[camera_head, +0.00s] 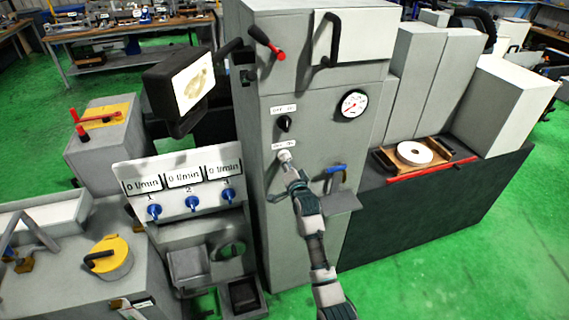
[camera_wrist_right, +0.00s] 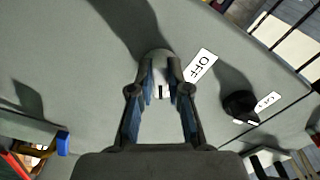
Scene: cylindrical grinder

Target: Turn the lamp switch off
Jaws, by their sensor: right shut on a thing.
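A white rotary switch (camera_head: 284,155) sits on the grey machine's front panel, below a black switch (camera_head: 284,124). A label (camera_head: 284,144) is just above the white switch. My right gripper (camera_head: 289,167) reaches up to the white switch and is shut on it. In the right wrist view, the fingers (camera_wrist_right: 160,88) close on both sides of the white switch (camera_wrist_right: 158,56), which has a dark mark facing the gripper. An OFF label (camera_wrist_right: 201,66) shows beside it; the rest of the label is hidden. The black switch (camera_wrist_right: 240,105) stands clear of the fingers. My left gripper is not in view.
A blue-handled lever (camera_head: 335,170) and a small grey shelf (camera_head: 342,201) are right of my right arm. A pressure gauge (camera_head: 351,104) is above them. A panel with several blue valves (camera_head: 191,203) stands to the left. Green floor (camera_head: 450,260) is clear at lower right.

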